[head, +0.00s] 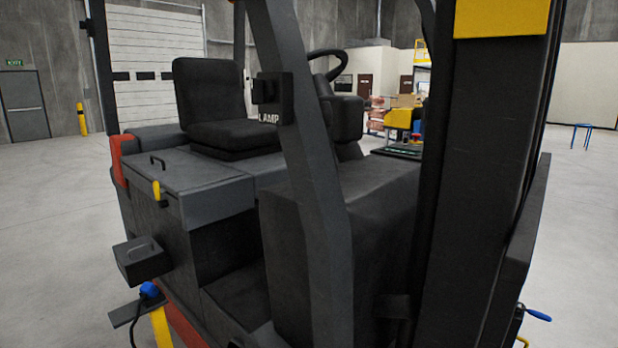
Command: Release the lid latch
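The lid (185,172) is a flat dark grey cover on the body of a forklift, in front of the black seat, and looks closed. A small black handle (157,160) stands on its top. A yellow latch (157,190) sits at the lid's front edge, with its lower end over the side of the body below. Whether the latch is fastened is too small to tell. My gripper is not in view.
The black seat (210,105) stands behind the lid. A slanted dark post (305,170) rises right of it. A dark box (141,260) and a blue plug (149,290) with a black cable jut out below. Open concrete floor (50,230) lies left.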

